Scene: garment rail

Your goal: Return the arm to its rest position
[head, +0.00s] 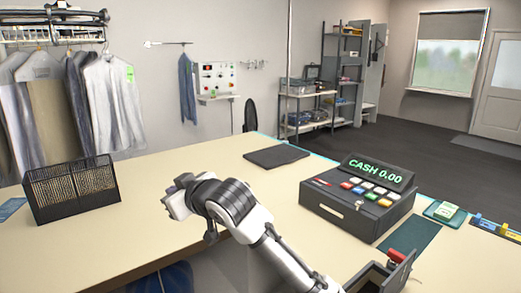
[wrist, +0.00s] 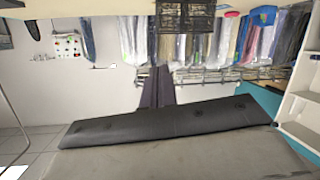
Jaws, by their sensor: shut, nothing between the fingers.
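My arm reaches in from the bottom of the head view, over the cream counter (head: 130,235). My gripper (head: 171,199) is at the arm's left end, above the counter and right of the black wire basket. It is small in this view, shut, and I see nothing held in it. My fingers do not clearly show in the wrist view, where the room appears upside down.
The wire basket (head: 72,190) stands at the counter's left. A dark flat pad (head: 276,156) and a cash register (head: 357,200) lie to the right. Clothes (head: 112,105) hang behind. A long dark shape (wrist: 165,122) crosses the wrist view.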

